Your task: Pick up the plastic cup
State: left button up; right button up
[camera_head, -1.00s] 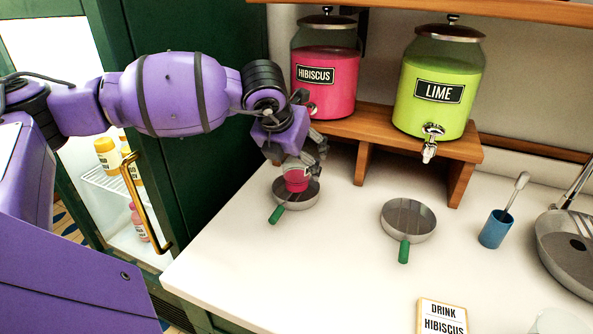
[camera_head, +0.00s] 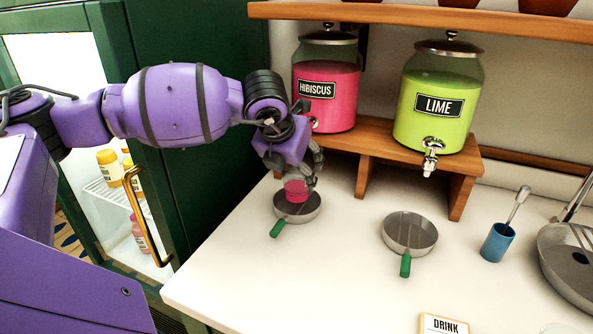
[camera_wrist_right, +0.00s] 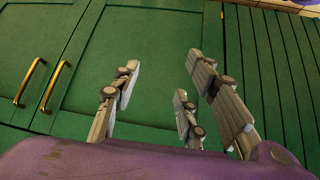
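The small clear plastic cup (camera_head: 296,192) with pink contents shows in the head view, over the left round metal tray (camera_head: 312,213) with a green handle, below the hibiscus dispenser (camera_head: 340,105). My left gripper (camera_head: 305,173) reaches down from above, with grey fingers at the cup's upper part and right side. The far fingers are partly hidden, so I cannot tell whether they grip it. I also cannot tell whether the cup touches the tray. My right gripper (camera_wrist_right: 155,105) shows in the right wrist view with its fingers spread and nothing between them.
A lime dispenser (camera_head: 440,135) stands right on the wooden stand (camera_head: 460,162), with another tray (camera_head: 410,232) in front. A blue holder (camera_head: 497,243) with a utensil and a large pan (camera_head: 570,262) are farther right. Green cabinet doors (camera_wrist_right: 150,50) face my right gripper. The front counter is mostly clear.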

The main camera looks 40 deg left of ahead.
aim_at(291, 190)
pick_arm(q)
jog(key=s+r, duration=0.1)
jog(key=s+r+p, duration=0.1)
jog(key=s, duration=0.1)
jog(key=shift+d+r, duration=0.35)
jog(key=shift+r, duration=0.05)
jog(key=s+d+p, duration=0.3)
jog(key=s+p, duration=0.3)
jog(key=s, duration=0.8)
jog(key=shift+s+d, duration=0.2)
jog(key=shift+d, duration=0.1)
pick_arm(e)
notch_tip(291, 190, up, 7)
jog(key=w, duration=0.2)
jog(key=shift+w+a+t, duration=0.2)
jog(key=shift+a+t, duration=0.05)
jog(key=shift+t, duration=0.15)
jog(key=shift+d+r, duration=0.1)
pick_arm(q)
jog(key=shift+f, duration=0.1)
pick_arm(e)
jog(key=shift+s, duration=0.1)
